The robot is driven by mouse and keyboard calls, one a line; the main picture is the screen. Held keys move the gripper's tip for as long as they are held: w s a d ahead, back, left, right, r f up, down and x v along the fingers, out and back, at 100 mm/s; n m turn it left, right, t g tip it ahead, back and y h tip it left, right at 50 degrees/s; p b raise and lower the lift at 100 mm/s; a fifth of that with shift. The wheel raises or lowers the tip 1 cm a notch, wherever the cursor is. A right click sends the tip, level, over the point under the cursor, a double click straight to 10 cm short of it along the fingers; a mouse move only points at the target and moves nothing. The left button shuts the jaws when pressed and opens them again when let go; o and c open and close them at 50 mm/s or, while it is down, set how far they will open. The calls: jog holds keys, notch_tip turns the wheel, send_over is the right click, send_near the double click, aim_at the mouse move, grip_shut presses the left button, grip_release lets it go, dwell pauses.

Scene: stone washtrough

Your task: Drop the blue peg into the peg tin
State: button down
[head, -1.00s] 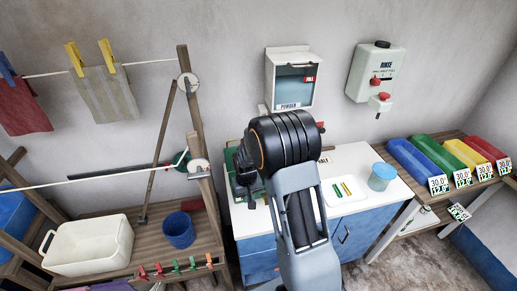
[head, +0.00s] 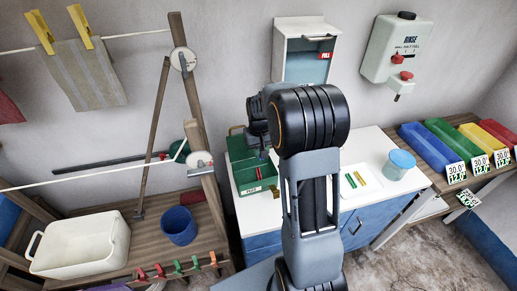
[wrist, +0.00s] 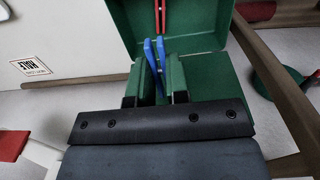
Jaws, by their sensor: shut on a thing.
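The blue peg (wrist: 155,55) is held between the two fingers of my gripper (wrist: 160,65) in the wrist view, with its forked end sticking out past the fingertips. The green peg tin (head: 243,180) stands open on the left end of the white counter, its lid raised at the back. In the wrist view the tin (wrist: 203,60) lies beyond and below the fingers, and a red peg (wrist: 161,14) is inside it. My gripper appears over the tin, with the peg apart from the red one. In the head view the blue peg cannot be made out.
A white tray (head: 345,190) with small pegs and a blue-lidded jar (head: 399,164) stand to the right on the counter (head: 375,145). A wooden post (head: 183,80) and line rise left of the tin. A powder box (head: 308,28) hangs behind my arm.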

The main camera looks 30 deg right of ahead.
jog(key=shift+f+b, duration=0.65)
jog(key=shift+f, duration=0.65)
jog(key=c, duration=1)
grip_release()
jog(key=shift+c, duration=0.2)
notch_tip(320, 180, up, 14)
jog(key=b, duration=0.1)
jog(key=shift+f, duration=0.1)
